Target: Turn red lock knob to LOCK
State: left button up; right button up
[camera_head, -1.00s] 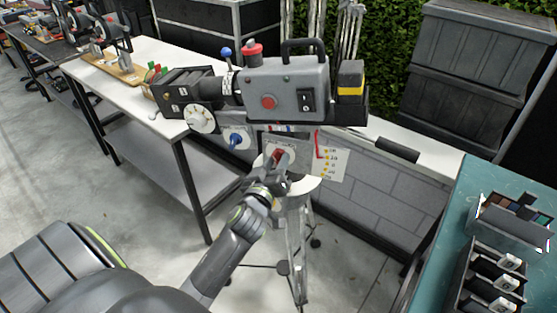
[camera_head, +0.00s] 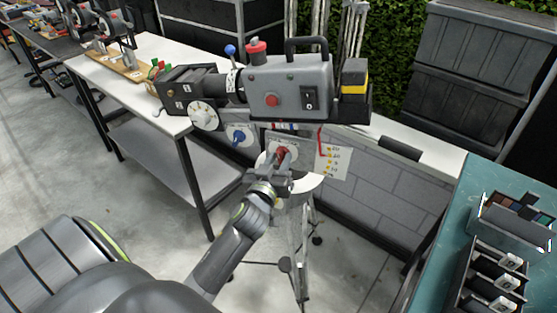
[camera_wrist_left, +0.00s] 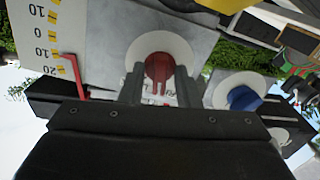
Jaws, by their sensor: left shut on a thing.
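The red lock knob (camera_head: 283,155) sits on a round white dial on the grey panel below the camera body. It also shows in the left wrist view (camera_wrist_left: 159,68), between my two fingers. My left gripper (camera_head: 279,166) reaches up from below and is shut on the red knob, one finger on each side. The fingers hide part of the dial, and its lettering is too small or covered to read. My right gripper is not in view.
A blue knob (camera_head: 239,138) is on its own white dial left of the red one. A scale card (camera_head: 333,160) with a red pointer is on the right. The grey camera (camera_head: 290,88) stands above on a tripod. A teal table (camera_head: 440,235) is at the right.

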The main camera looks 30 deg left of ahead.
pick_arm(q)
jog(key=m+p, duration=0.1)
jog(key=m, duration=0.3)
jog(key=shift+r+m, duration=0.15)
jog(key=shift+m, duration=0.15)
jog(key=shift+m+p, duration=0.45)
jog(key=shift+m, duration=1.45)
jog(key=o, duration=0.5)
jog(key=shift+o, duration=0.6)
jog(key=shift+w, duration=0.1)
